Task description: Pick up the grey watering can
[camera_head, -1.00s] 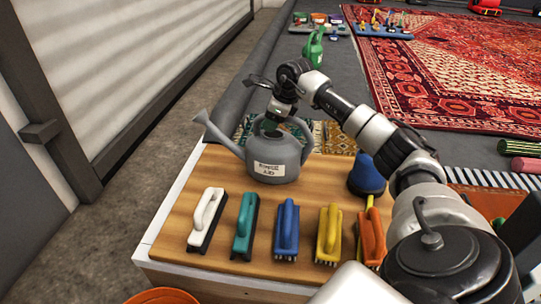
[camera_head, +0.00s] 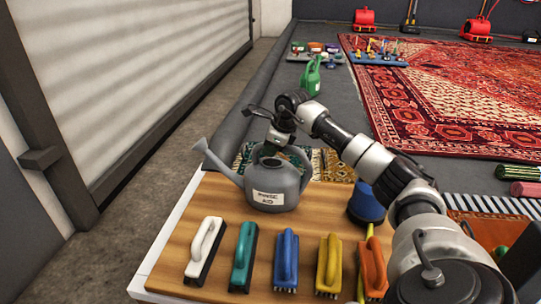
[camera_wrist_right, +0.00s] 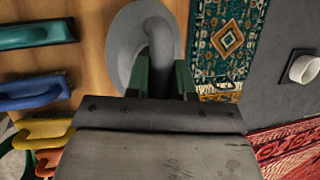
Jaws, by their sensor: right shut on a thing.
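The grey watering can (camera_head: 272,190) stands upright at the back of the wooden board, its spout to the left and a white label on its front. My right gripper (camera_head: 273,148) reaches down over its top from behind and is shut on the can's handle. In the right wrist view, the can (camera_wrist_right: 125,40) lies beyond the gripper (camera_wrist_right: 161,80), with the grey handle between the two fingers. The can seems to rest on the board, though contact is hard to tell. My left gripper is not in view.
White (camera_head: 203,250), teal (camera_head: 243,257), blue (camera_head: 286,262), yellow (camera_head: 329,265) and orange (camera_head: 372,268) brushes line the front of the wooden board (camera_head: 190,215). A dark blue object (camera_head: 366,204) stands right of the can. A green can (camera_head: 311,76) stands on the floor behind.

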